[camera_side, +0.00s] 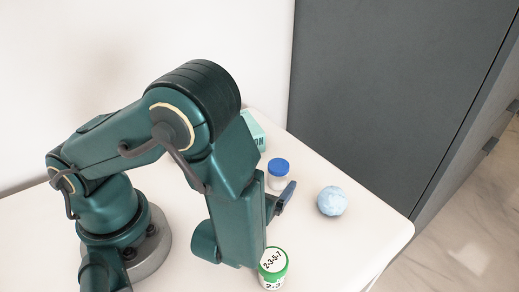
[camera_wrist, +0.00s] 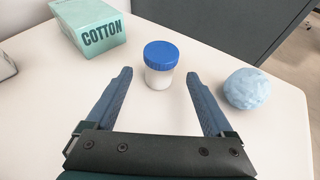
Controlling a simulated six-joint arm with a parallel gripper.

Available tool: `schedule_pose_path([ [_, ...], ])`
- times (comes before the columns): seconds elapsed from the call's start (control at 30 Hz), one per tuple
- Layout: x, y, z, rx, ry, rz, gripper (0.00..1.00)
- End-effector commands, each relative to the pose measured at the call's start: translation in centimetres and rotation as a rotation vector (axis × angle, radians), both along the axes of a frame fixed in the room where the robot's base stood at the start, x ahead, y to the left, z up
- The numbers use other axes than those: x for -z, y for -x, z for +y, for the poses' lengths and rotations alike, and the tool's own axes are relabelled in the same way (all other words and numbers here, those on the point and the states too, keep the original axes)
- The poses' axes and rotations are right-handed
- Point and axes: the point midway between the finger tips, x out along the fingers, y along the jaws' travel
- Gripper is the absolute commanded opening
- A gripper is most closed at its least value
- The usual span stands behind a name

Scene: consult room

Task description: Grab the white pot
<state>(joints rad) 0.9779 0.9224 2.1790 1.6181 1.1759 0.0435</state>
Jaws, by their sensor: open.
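The white pot (camera_wrist: 159,79) is a small translucent white jar with a blue lid, standing upright on the table. In the side view the white pot (camera_side: 278,181) stands just beyond my gripper (camera_side: 284,196), partly behind its visible finger. In the wrist view my gripper (camera_wrist: 158,75) is open, with its two dark blue fingers spread apart. The pot appears between and slightly beyond the fingertips, with visible gaps on both sides. Nothing is held. The second finger is hidden behind my arm in the side view.
A light blue textured ball (camera_wrist: 247,89) lies right of the pot. A mint cotton box (camera_wrist: 87,27) stands behind left. A green-lidded, number-labelled container (camera_side: 272,267) is near my forearm in the side view. The table (camera_side: 340,250) is clear around the pot; its right edge lies past the ball.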

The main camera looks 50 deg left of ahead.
Motion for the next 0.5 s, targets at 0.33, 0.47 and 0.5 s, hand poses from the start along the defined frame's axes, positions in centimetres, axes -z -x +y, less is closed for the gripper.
schedule_pose_path([
  [0.33, 1.4, -2.8, 1.8, -0.008, 0.001, 0.001, 0.87],
  [0.47, 1.8, -3.6, 2.3, -0.005, 0.001, 0.002, 0.87],
  [0.5, 1.9, -3.8, 2.3, -0.004, 0.002, 0.001, 0.87],
])
